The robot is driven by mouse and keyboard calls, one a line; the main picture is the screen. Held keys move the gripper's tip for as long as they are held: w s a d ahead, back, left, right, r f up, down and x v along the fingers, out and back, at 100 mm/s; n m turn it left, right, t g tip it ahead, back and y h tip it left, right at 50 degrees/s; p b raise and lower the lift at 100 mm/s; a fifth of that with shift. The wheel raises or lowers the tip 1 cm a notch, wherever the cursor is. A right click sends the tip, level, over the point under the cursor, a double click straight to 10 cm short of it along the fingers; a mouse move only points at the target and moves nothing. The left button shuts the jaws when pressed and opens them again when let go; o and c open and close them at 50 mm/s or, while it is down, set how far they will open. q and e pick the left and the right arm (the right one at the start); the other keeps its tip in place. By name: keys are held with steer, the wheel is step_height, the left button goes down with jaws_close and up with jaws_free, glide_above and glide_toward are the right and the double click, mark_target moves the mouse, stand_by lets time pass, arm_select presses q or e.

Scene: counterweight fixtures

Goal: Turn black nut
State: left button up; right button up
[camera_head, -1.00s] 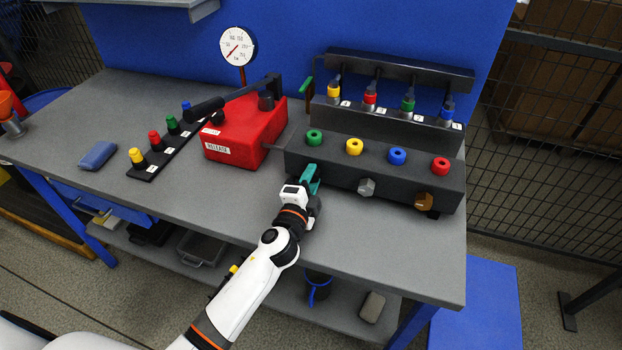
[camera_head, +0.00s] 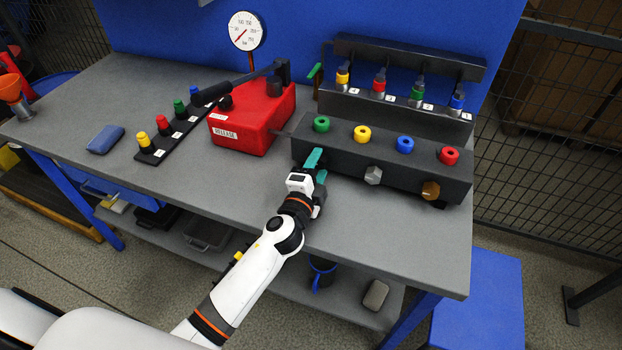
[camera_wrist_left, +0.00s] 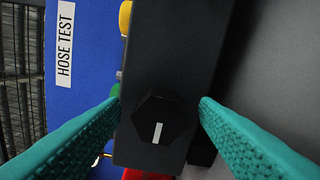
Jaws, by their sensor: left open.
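The black nut (camera_wrist_left: 158,120) is a dark hexagonal head with a short white mark, on the end of the black block (camera_wrist_left: 180,40) in the left wrist view. In the head view my left gripper hides it on the front face of the block (camera_head: 400,170). My left gripper (camera_head: 317,166) is open, its teal fingers on either side of the nut. In the left wrist view (camera_wrist_left: 160,103) gaps show between each finger and the nut. I cannot tell how deep the fingertips reach. My right gripper is not in view.
A silver nut (camera_head: 373,176) and a bronze nut (camera_head: 430,190) sit further right on the block. Coloured rings line its top. A red pump (camera_head: 250,120) with a black handle stands to the left. The front of the table (camera_head: 230,190) is clear.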

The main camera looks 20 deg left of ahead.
arm_select(q)
steer(key=s+b, duration=0.1)
steer(key=s, duration=0.4)
steer(key=s+b, duration=0.1)
steer(key=s, duration=0.4)
steer(key=shift+s+a+f, duration=0.15)
steer(key=shift+s+a, duration=0.05)
steer(key=shift+s, duration=0.6)
